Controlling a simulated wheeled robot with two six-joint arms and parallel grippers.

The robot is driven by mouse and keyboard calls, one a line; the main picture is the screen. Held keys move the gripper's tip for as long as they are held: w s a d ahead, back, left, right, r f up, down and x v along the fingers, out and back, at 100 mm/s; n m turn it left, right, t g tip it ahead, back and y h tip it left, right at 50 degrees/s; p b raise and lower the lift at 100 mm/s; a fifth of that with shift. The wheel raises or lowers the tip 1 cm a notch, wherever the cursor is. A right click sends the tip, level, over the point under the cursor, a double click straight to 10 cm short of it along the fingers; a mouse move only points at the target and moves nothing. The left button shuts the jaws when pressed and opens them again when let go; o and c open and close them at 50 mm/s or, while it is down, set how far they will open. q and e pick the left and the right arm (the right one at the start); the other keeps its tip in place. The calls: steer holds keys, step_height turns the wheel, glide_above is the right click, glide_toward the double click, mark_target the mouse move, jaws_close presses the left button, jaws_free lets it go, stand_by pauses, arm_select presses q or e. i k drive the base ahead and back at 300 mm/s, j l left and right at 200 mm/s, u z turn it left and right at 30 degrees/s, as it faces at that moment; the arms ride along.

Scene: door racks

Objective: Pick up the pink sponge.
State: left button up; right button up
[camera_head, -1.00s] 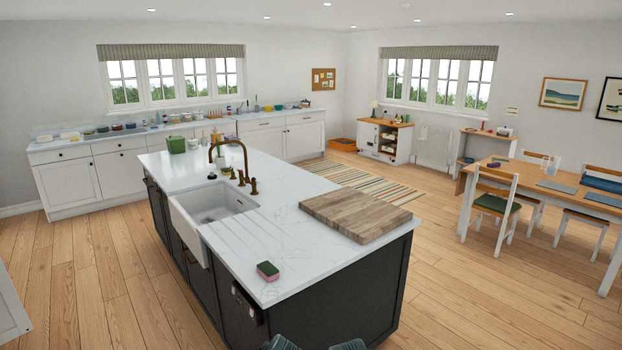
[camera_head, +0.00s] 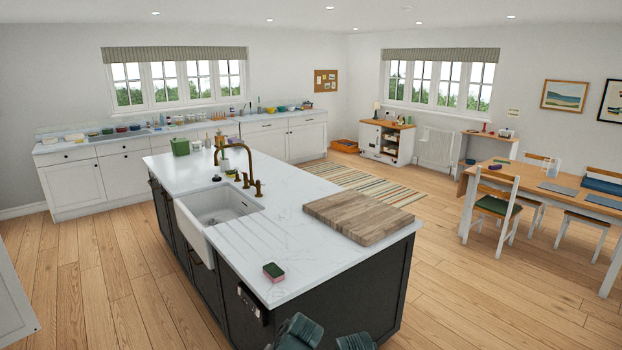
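The pink sponge (camera_head: 273,272) lies on the white island worktop (camera_head: 262,240), close to its front-left corner. It is a small block with a green upper face and pink showing on its side. Nothing touches it but the worktop. Only teal, rounded parts of my own arms show at the bottom edge, below and to the right of the sponge. No gripper fingers are visible in this view.
A wooden chopping board (camera_head: 362,217) lies on the right of the island. A white sink (camera_head: 215,207) with a brass tap (camera_head: 246,160) is behind the sponge to the left. The worktop around the sponge is clear. A dining table (camera_head: 548,180) stands far right.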

mark_target(274, 273)
steer(key=i+l, duration=0.1)
steer(key=i, duration=0.5)
steer(key=i+l+u, duration=0.1)
steer(key=i, duration=0.5)
steer(key=i+l, duration=0.15)
steer(key=i, duration=0.45)
